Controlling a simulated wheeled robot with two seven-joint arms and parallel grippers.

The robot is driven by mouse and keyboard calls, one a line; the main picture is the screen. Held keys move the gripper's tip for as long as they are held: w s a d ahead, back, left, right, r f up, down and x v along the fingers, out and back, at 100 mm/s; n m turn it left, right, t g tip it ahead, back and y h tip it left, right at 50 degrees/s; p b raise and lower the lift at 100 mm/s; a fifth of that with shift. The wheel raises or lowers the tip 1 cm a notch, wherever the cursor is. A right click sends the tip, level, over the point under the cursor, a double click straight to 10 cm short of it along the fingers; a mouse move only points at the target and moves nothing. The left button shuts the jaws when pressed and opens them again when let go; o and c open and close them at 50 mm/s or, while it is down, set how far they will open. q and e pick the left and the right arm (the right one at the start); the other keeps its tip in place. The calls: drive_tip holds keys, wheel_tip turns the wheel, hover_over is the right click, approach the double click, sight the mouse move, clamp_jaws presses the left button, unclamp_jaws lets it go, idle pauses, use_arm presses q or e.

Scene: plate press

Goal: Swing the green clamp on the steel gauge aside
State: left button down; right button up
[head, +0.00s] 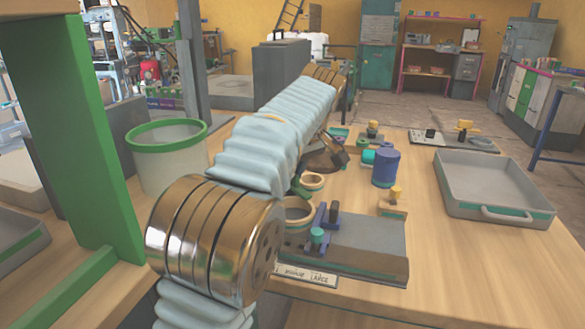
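A grey steel plate fixture (375,250) lies at the front of the wooden table, with a partly legible label on its front edge. On it stand a blue bracket (333,213) and a small green knob-like piece (317,236), which may be the green clamp. A tan ring (298,212) sits at its left, partly covered by my arm. My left arm crosses the middle of the view and hides part of the table. A dark part that looks like my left gripper (325,157) is behind the fixture; its fingers are not clear. My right gripper is not in view.
A blue cylinder (385,168) and a yellow-knobbed wooden block (393,204) stand behind the fixture. A grey tray (493,172) lies at right; a green-rimmed bin (166,150) and green post (75,130) stand at left. The table's front right is clear.

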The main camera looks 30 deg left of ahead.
use_arm(q)
drive_tip(key=n, duration=0.1)
drive_tip(key=n+g, duration=0.1)
drive_tip(key=n, duration=0.2)
drive_tip(key=shift+f+g, duration=0.25)
drive_tip(key=shift+g, duration=0.15)
drive_tip(key=shift+w+d+n+g, duration=0.1)
drive_tip(key=shift+n+g, duration=0.4)
drive_tip(key=shift+n, duration=1.2)
drive_tip(key=c, duration=1.1)
unclamp_jaws()
drive_tip(key=shift+w, duration=0.1)
drive_tip(key=shift+r, duration=0.1)
